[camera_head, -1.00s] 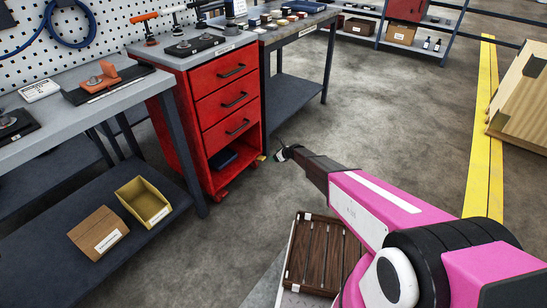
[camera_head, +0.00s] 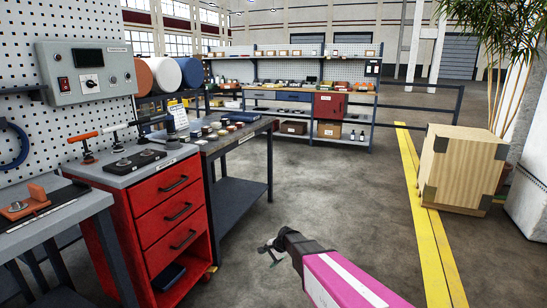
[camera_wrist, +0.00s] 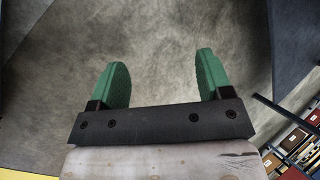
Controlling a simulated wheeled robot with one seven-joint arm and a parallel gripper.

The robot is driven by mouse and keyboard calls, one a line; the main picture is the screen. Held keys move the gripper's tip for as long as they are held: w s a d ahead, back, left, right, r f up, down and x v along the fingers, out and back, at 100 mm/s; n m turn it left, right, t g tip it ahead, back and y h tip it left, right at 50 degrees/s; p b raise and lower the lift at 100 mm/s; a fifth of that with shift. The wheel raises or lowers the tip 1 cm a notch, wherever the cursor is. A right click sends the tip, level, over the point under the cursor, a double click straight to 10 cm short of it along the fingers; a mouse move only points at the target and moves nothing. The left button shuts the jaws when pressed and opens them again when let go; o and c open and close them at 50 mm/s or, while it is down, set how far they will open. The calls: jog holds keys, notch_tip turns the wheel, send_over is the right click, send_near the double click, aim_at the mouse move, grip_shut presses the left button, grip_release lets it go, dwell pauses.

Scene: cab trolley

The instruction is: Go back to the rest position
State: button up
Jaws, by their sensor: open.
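My gripper (camera_head: 268,250) is at the lower middle of the head view, at the end of my pink arm, over open floor to the right of the red trolley. The wrist view shows its two green fingers (camera_wrist: 161,82) spread apart with only bare concrete floor between and beyond them. It is open and holds nothing. The red drawer trolley (camera_head: 157,213) stands at the left with its drawers shut. Its grey top carries dark plates with lever tools (camera_head: 130,160).
A grey bench (camera_head: 47,222) stands at the front left. A dark table (camera_head: 235,140) with small items is behind the trolley. A shelf rack (camera_head: 330,108) stands at the back. A wooden crate (camera_head: 465,165) sits right of the yellow floor line (camera_head: 430,235). The middle floor is clear.

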jog(key=s+d+r+n+g+h, duration=0.1)
jog(key=s+d+r+n+h, duration=0.2)
jog(key=s+d+r, duration=0.4)
jog(key=s+d+r+n+h, duration=0.3)
jog(key=s+d+r+n, duration=0.3)
jog(key=s+d, duration=0.8)
notch_tip(320, 180, up, 2)
jog(key=shift+s+d+r+g, duration=0.1)
jog(key=shift+s+d+g, duration=0.05)
jog(key=shift+s+g, duration=0.3)
